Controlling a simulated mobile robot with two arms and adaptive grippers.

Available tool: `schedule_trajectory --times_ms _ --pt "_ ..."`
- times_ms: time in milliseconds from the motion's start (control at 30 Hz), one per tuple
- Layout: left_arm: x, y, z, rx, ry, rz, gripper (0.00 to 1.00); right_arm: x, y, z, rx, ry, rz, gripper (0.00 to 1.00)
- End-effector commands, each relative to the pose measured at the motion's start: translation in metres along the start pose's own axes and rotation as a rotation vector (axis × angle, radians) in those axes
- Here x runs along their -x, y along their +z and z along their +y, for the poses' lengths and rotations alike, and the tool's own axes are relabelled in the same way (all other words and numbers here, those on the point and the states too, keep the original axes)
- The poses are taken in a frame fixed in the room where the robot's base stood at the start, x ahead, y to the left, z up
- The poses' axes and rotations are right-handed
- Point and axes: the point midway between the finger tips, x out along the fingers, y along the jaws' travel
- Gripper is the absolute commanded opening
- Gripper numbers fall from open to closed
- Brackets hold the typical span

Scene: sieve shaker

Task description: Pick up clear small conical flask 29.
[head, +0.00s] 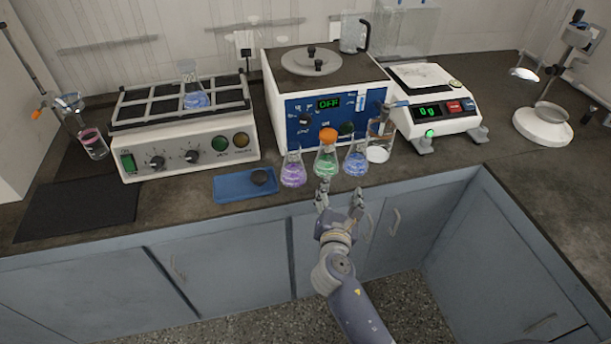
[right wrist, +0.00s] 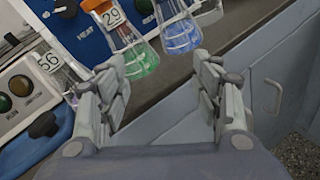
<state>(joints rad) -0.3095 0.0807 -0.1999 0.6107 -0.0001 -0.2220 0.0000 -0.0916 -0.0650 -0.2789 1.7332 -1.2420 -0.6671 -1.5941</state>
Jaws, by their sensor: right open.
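Clear small conical flask 29 (head: 326,162) stands upright at the counter's front edge, with green liquid and an orange cap. Its label "29" shows in the right wrist view, where the flask (right wrist: 135,52) stands ahead of the fingers, left of centre. My right gripper (head: 340,190) is open and empty, just in front of the flask and apart from it. In the right wrist view the fingers of the right gripper (right wrist: 160,75) are spread wide. My left gripper is not in view.
A purple flask (head: 293,170) stands close left of flask 29 and a blue flask (head: 355,161) close right. A blue tray (head: 230,187) with a dark disc lies further left. Behind are a blue-fronted machine (head: 300,106), a balance (head: 440,115) and a shaker (head: 190,150) carrying another flask.

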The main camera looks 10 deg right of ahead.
Motion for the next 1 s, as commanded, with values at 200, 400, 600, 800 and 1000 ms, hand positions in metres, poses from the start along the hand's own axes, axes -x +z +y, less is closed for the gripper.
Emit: schedule_trajectory --times_ms 200,400,600,800,1000 --pt "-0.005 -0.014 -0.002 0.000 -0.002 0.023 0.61 -0.005 0.042 0.041 0.325 0.063 -0.152 0.60" --pt "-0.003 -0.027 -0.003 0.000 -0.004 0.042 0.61 -0.025 0.052 0.050 0.373 0.069 -0.175 0.60" --pt "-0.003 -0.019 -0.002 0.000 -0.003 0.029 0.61 -0.053 0.054 0.052 0.372 0.069 -0.173 0.60" --pt "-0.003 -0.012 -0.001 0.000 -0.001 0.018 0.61 -0.066 0.054 0.053 0.369 0.069 -0.172 0.60" --pt "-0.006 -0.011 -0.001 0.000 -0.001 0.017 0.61 -0.092 0.052 0.057 0.369 0.069 -0.171 0.60"
